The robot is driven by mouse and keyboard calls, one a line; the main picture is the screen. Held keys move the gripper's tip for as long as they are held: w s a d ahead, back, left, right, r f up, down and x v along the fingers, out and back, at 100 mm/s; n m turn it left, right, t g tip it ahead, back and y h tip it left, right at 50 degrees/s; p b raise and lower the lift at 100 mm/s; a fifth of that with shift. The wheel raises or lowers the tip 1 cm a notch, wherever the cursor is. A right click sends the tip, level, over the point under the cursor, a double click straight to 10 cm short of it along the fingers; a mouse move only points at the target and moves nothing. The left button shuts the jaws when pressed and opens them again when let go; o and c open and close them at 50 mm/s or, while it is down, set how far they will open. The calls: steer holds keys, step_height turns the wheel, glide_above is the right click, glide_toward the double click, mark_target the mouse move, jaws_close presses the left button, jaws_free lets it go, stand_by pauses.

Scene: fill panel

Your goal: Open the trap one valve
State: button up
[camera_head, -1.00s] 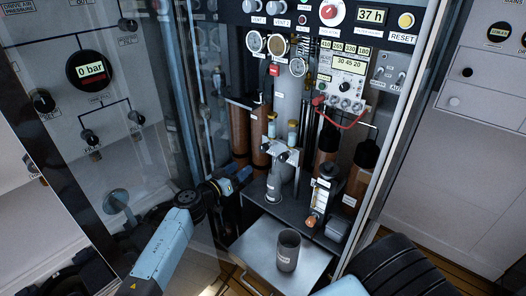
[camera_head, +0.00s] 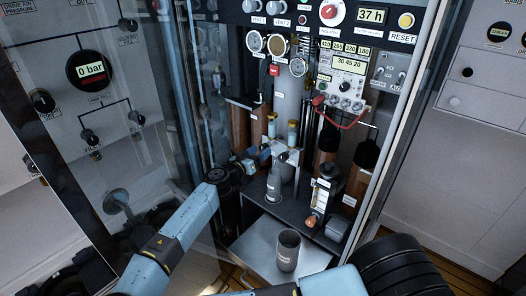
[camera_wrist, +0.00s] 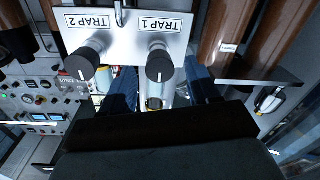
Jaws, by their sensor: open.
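The trap one valve is a black knob (camera_wrist: 160,66) with a white mark, under the upside-down TRAP 1 label on a metal plate (camera_wrist: 130,22) in the wrist view. The similar TRAP 2 knob (camera_wrist: 82,66) sits to its left. My gripper (camera_wrist: 163,86) is open, with one blue finger to each side of the trap one knob in the picture. I cannot tell whether the fingers touch it. In the head view my gripper (camera_head: 262,156) is at the trap plate (camera_head: 286,152), and hides part of it and the knobs.
A grey cup (camera_head: 288,252) stands on the pulled-out metal shelf (camera_head: 258,252) below. Brown cylinders (camera_head: 238,130) and a flow meter (camera_head: 320,200) stand close around the plate. The clear cabinet door (camera_head: 150,110) is to the left of the arm.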

steer(key=shift+x, duration=0.9)
steer(key=shift+c, duration=0.3)
steer(key=c, duration=0.9)
steer(key=shift+d, duration=0.4)
steer(key=shift+c, duration=0.3)
steer(key=shift+a, duration=0.3)
